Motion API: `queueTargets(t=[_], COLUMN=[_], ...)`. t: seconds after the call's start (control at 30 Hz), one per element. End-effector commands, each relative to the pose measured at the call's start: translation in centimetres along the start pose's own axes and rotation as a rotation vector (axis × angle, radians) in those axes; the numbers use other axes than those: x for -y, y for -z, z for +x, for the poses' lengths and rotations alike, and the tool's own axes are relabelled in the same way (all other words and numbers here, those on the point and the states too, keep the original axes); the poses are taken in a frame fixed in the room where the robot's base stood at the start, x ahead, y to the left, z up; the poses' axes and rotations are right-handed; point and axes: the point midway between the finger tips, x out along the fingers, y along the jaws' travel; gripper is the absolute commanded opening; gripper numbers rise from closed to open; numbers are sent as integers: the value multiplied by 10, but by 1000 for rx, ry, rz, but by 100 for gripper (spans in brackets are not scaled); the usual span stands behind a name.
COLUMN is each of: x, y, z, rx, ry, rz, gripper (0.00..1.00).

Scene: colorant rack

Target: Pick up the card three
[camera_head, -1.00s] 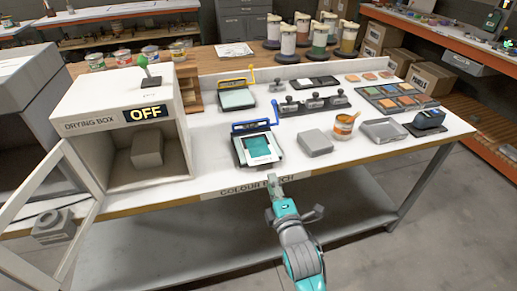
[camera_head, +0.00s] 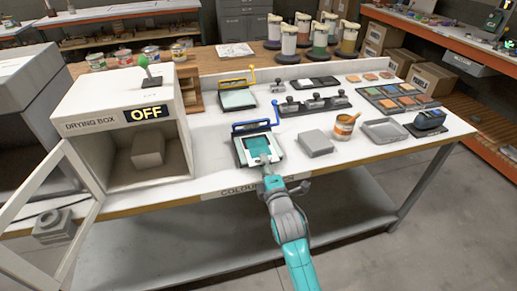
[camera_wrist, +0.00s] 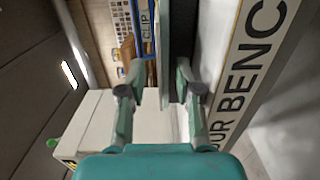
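A teal card (camera_head: 256,145) lies in a dark and white frame with a blue clip (camera_head: 255,125) at the front of the bench; I cannot read a number on it. My gripper (camera_head: 264,163) is at the near edge of this frame and hides part of it. In the wrist view my gripper (camera_wrist: 160,78) has its two fingers apart, with the dark edge of a flat board (camera_wrist: 179,50) between them, nearer the right finger. I cannot tell whether the fingers touch it.
Behind stands a similar frame with a yellow clip (camera_head: 238,98). To the right are a grey block (camera_head: 316,143), an orange can (camera_head: 344,127), a grey tray (camera_head: 385,131) and a rack of coloured cards (camera_head: 392,97). The drying box (camera_head: 105,120), marked OFF, stands open at left.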

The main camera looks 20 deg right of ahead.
Motion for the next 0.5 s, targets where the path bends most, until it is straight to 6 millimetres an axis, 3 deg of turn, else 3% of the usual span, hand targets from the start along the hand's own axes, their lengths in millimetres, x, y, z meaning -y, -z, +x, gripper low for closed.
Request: queueTargets(t=[0.07,0.2,0.23,0.5], x=[0,0,0,0], y=[0,0,0,0], z=[0,0,0,0], rx=[0,0,0,0], ry=[0,0,0,0], rz=[0,0,0,0], gripper=[33,3,0,0])
